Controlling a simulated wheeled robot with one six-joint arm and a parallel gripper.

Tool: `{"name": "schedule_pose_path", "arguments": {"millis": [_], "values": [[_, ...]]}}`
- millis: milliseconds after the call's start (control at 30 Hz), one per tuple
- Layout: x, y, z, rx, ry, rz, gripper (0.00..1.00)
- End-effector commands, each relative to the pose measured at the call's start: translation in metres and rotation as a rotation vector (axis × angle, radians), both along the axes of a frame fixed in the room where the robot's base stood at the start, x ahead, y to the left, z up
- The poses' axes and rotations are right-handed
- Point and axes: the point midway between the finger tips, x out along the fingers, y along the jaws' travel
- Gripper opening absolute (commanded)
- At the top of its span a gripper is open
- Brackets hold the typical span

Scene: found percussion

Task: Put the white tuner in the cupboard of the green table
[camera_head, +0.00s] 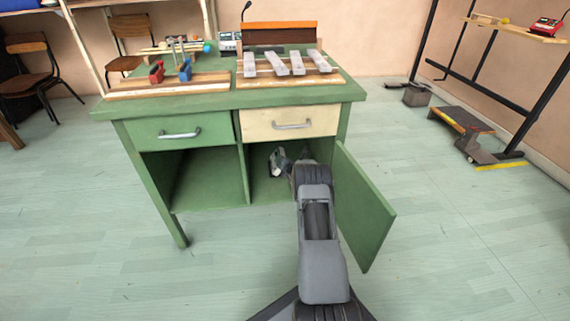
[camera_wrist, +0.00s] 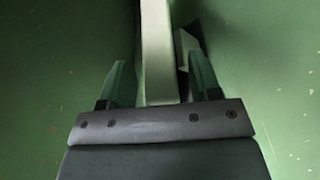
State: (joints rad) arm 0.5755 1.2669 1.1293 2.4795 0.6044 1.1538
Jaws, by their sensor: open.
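The green table (camera_head: 358,91) has an open cupboard on its lower right, with its green door (camera_head: 364,205) swung outward to the right. My arm reaches into this cupboard, and my gripper (camera_wrist: 162,74) is inside it, largely hidden in the head view. In the wrist view the two fingers are apart. A long pale item (camera_wrist: 157,40), seemingly the white tuner, lies between them against the green surface; I cannot tell whether it touches either finger. A smaller pale part with a dark shadow shows just right of it.
A cream drawer (camera_head: 289,124) sits above the cupboard and a green drawer (camera_head: 180,131) above the open left compartment (camera_head: 208,180). Wooden boards and pale bars crowd the tabletop. A low pedal-like device (camera_head: 462,125) stands at right.

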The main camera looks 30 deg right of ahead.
Motion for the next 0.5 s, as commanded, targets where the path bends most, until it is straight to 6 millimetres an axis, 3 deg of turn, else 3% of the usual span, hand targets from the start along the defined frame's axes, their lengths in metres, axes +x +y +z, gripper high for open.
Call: {"name": "schedule_pose_path", "arguments": {"millis": [167,500], "values": [[-0.008,0.001,0.008,0.002,0.002,0.0,0.57],[-0.06,0.012,0.027,0.002,0.001,-0.002,0.57]]}}
